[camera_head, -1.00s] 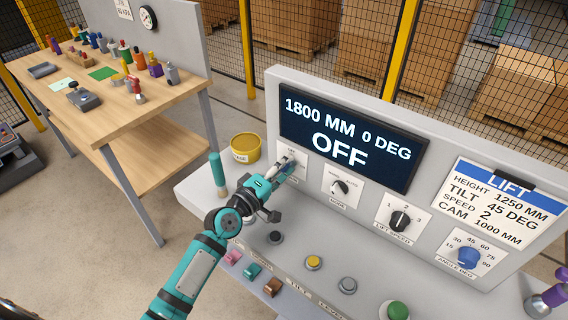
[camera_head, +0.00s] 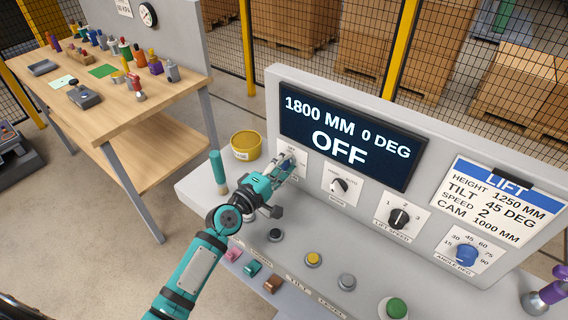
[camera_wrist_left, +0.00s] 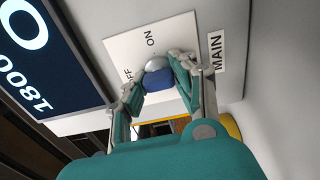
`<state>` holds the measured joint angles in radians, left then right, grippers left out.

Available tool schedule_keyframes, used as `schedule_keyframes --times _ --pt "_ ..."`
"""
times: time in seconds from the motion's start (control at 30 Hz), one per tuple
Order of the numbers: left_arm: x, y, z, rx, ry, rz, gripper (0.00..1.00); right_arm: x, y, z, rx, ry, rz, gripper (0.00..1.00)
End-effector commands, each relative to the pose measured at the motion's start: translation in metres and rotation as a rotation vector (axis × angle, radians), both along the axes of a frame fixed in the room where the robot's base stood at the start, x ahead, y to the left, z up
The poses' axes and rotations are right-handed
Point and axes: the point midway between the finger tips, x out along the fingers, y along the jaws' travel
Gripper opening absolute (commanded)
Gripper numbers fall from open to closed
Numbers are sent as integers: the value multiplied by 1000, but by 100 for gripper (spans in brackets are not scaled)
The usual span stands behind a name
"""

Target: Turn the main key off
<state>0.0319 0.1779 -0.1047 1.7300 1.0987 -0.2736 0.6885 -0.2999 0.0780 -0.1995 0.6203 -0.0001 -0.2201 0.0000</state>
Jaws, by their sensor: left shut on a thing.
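The main key (camera_wrist_left: 158,80) shows in the left wrist view as a silver and blue piece on a white plate (camera_wrist_left: 125,45) marked OFF and ON, beside a MAIN label (camera_wrist_left: 216,52). My left gripper (camera_wrist_left: 155,85) is shut on the key, one finger on each side. In the head view, my left gripper (camera_head: 281,168) is at the key plate at the panel's left end and mostly covers the key. The display (camera_head: 345,137) reads 1800 MM, 0 DEG and OFF. The key's exact angle is hard to tell. My right gripper is not in view.
A mode knob (camera_head: 339,186), a speed knob (camera_head: 399,218) and a blue angle knob (camera_head: 467,254) are right of the key. A teal upright handle (camera_head: 217,168) stands left of my arm. Several buttons line the console below. A yellow bucket (camera_head: 245,146) is behind.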

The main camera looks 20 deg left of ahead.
Motion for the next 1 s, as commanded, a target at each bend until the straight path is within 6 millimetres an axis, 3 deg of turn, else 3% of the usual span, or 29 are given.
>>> schedule_keyframes --times 0.03,0.2,0.57,1.0 --pt "0 0 -2 -2 4 0 29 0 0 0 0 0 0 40" --pt "0 0 -1 -1 3 0 51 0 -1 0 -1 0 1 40" --pt "-5 2 -1 1 2 0 52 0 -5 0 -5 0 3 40" --pt "-84 31 -2 5 5 -2 52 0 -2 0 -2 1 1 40"
